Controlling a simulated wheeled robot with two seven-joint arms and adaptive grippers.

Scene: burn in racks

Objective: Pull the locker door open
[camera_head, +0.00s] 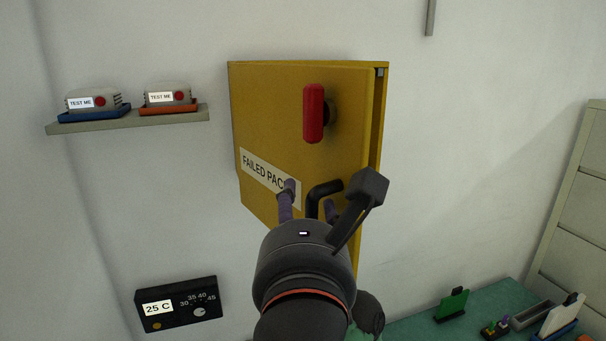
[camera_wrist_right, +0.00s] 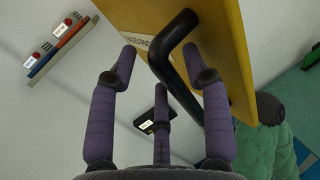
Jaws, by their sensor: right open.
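The yellow locker (camera_head: 383,110) hangs on the wall. Its door (camera_head: 270,110) carries a "FAILED PAC..." label, partly hidden by a finger. The door stands slightly ajar, with a narrow wedge-shaped gap along its right side. A red handle (camera_head: 313,113) is on the upper door and a black bent bar handle (camera_head: 324,189) is below it. My right gripper (camera_head: 309,199) is open at the black handle. In the right wrist view the handle (camera_wrist_right: 168,68) lies between the spread purple fingers (camera_wrist_right: 104,115); contact is unclear. My left gripper is out of view.
A wall shelf (camera_head: 128,121) at left holds two "TEST ME" units on blue and orange trays. A black control box (camera_head: 180,304) marked "25 C" is at lower left. A green bench (camera_head: 415,327) with small items and a drawer cabinet (camera_head: 580,215) are at right.

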